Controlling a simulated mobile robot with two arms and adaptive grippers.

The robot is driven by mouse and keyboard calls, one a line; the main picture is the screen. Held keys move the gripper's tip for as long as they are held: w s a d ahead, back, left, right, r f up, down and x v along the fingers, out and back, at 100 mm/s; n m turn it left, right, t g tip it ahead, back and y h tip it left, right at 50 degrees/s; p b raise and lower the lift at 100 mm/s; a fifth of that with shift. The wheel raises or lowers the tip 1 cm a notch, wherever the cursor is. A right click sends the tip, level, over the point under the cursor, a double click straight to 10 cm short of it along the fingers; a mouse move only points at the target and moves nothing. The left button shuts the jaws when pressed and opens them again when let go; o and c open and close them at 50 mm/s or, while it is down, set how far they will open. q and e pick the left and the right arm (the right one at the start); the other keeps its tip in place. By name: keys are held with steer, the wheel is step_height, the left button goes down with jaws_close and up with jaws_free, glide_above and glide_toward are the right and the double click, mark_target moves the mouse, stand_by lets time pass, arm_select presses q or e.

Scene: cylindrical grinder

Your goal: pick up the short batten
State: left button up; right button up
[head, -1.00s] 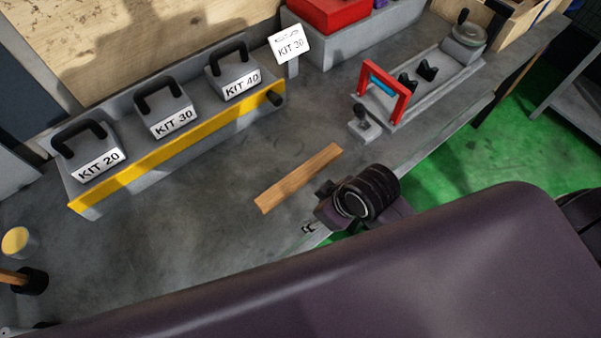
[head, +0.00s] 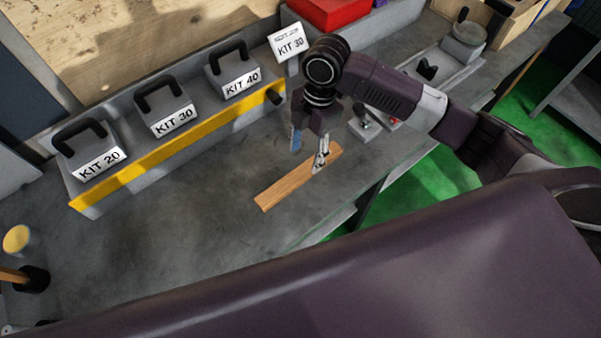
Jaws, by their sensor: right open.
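The short batten (head: 287,190) is a flat light-brown strip of wood lying on the grey bench top, slanting from lower left to upper right. My right gripper (head: 308,157) is open, with its fingers pointing down at the batten's upper right end. One finger with a blue pad shows on the left, and a metallic finger shows in front of the batten. I cannot tell whether either finger touches the wood. The gripper and arm hide part of the bench behind. My left gripper is not in view.
A grey rack with a yellow front edge (head: 172,149) holds weights labelled KIT 20, KIT 30 and KIT 40. A KIT 30 sign (head: 289,43) stands behind my gripper. A red box (head: 327,12) is at the back.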

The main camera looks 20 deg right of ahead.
mark_target(301, 172)
steer(key=f+p, duration=0.1)
steer(key=f, duration=0.2)
steer(key=a+f+p, duration=0.1)
steer(key=f, duration=0.2)
steer(key=shift+a+f, duration=0.15)
steer(key=shift+f, duration=0.55)
steer(key=c, duration=1.3)
jaws_close()
steer(key=shift+r, duration=0.15)
